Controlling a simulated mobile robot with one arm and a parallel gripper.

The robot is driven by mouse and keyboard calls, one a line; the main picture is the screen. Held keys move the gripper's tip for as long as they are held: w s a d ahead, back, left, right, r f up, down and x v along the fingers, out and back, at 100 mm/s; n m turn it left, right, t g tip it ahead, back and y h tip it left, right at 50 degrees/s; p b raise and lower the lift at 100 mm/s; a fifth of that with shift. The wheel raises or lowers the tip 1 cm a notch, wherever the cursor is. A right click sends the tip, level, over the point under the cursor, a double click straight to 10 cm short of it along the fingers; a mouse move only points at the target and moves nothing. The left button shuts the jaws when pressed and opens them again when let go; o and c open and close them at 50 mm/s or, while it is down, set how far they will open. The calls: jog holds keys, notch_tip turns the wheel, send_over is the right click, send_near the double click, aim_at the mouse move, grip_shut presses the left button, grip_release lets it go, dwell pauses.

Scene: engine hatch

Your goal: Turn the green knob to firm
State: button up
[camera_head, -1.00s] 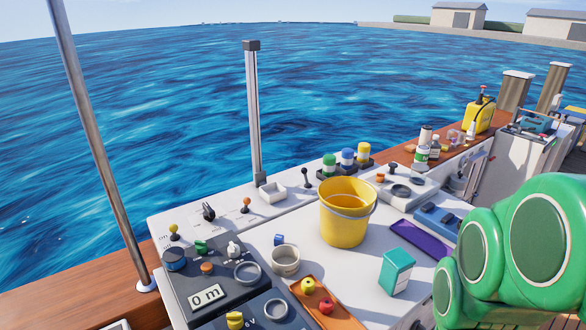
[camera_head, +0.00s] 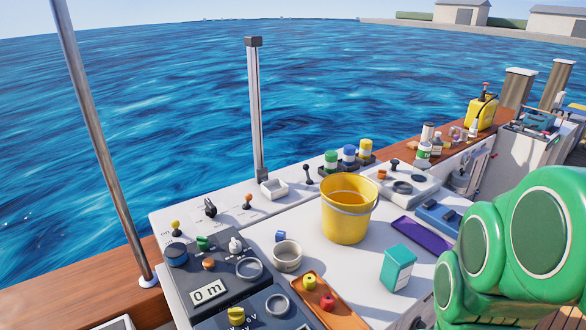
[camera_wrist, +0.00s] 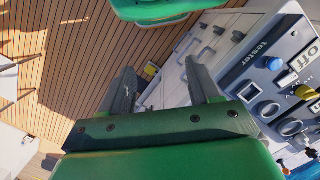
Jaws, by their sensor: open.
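A small green knob (camera_head: 202,243) sits on the dark grey panel (camera_head: 225,275) with the "0 m" display, at the lower left of the head view. The green knob is not visible in the wrist view. My gripper is out of the head view, where only my green arm shows.
A yellow bucket (camera_head: 346,226), a cup (camera_head: 287,257), an orange tray (camera_head: 338,310) with fruit and a teal box (camera_head: 397,268) stand on the white top. In the wrist view a grey "tester" panel (camera_wrist: 258,72) has a yellow knob (camera_wrist: 306,92) and an "OFF" display.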

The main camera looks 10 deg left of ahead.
jog(key=w+a+r+n, duration=0.4)
jog(key=w+a, duration=0.5)
jog(key=w, duration=0.6)
jog(key=w+a+r+n, duration=0.1)
jog(key=w+a+n, duration=0.6)
jog(key=w, duration=0.8)
jog(key=n+t, duration=0.1)
jog(key=n, duration=0.9)
send_over(203, 237)
jog(key=f, duration=1)
jog(key=shift+w+d+f, duration=0.15)
jog(key=shift+w+d, duration=0.2)
jog(key=shift+s+a+f, duration=0.15)
jog(key=shift+a+f, duration=0.2)
jog(key=shift+a, duration=0.2)
jog(key=shift+s+d+f, duration=0.1)
jog(key=shift+s+f, duration=0.05)
jog(key=shift+f, duration=3.65)
